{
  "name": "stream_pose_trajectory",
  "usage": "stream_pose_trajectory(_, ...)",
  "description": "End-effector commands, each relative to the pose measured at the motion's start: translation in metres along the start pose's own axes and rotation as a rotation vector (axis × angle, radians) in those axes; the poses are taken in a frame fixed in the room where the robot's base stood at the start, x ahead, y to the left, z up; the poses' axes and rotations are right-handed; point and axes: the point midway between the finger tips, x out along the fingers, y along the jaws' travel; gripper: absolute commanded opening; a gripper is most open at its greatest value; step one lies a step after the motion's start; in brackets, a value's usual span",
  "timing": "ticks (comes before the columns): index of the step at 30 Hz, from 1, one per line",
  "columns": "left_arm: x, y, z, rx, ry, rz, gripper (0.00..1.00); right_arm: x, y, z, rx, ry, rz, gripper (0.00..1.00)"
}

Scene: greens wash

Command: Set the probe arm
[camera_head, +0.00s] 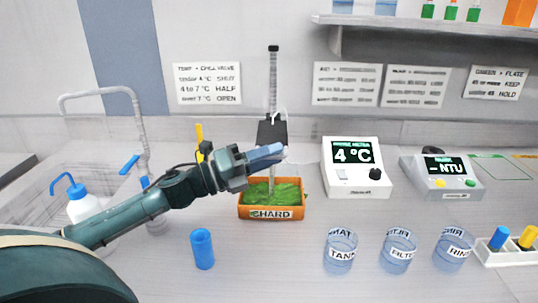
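The probe stand has a tall grey post (273,85) with a black cap, a black block (271,131) and a thin rod that reaches down to the greens. An orange crate labelled CHARD (271,212) holds the green leaves (262,194) in front of the post. My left gripper (280,153) reaches in from the left, its pale blue fingers just below the black block and above the crate. The fingers overlap the rod; I cannot tell whether they touch or grip it. The temperature meter (356,182) reads 4 °C. My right gripper is not in view.
Three clear beakers, tank (341,264), filter (397,262) and rinse (454,259), stand at the front right. A turbidity meter (442,193) and a rack (508,256) are farther right. A blue cylinder (203,250) stands front left; a sink with a faucet (141,120) lies left.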

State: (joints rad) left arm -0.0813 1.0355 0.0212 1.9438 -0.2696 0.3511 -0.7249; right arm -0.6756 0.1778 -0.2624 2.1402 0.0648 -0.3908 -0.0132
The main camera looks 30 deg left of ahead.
Motion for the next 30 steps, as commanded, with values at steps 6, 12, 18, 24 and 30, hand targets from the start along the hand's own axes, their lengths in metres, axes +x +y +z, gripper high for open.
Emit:
stream_pose_trajectory(6, 0.0008, 0.0006, -0.0004, -0.001, 0.000, 0.001, 0.31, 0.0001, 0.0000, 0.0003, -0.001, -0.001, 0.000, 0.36)
stream_pose_trajectory(12, 0.0007, 0.0005, -0.0003, -0.001, 0.000, 0.001, 0.19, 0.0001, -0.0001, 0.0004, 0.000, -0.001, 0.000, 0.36)
stream_pose_trajectory(18, 0.0007, 0.0002, -0.0003, -0.001, 0.000, 0.000, 0.03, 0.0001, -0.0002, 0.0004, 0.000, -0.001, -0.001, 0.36)
stream_pose_trajectory(24, 0.0008, -0.0002, -0.0002, -0.001, 0.000, -0.001, 0.00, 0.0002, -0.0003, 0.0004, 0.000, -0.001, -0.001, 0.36)
stream_pose_trajectory(30, 0.0008, -0.0007, -0.0001, -0.001, 0.001, -0.002, 0.00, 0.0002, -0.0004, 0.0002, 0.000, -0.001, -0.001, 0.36)
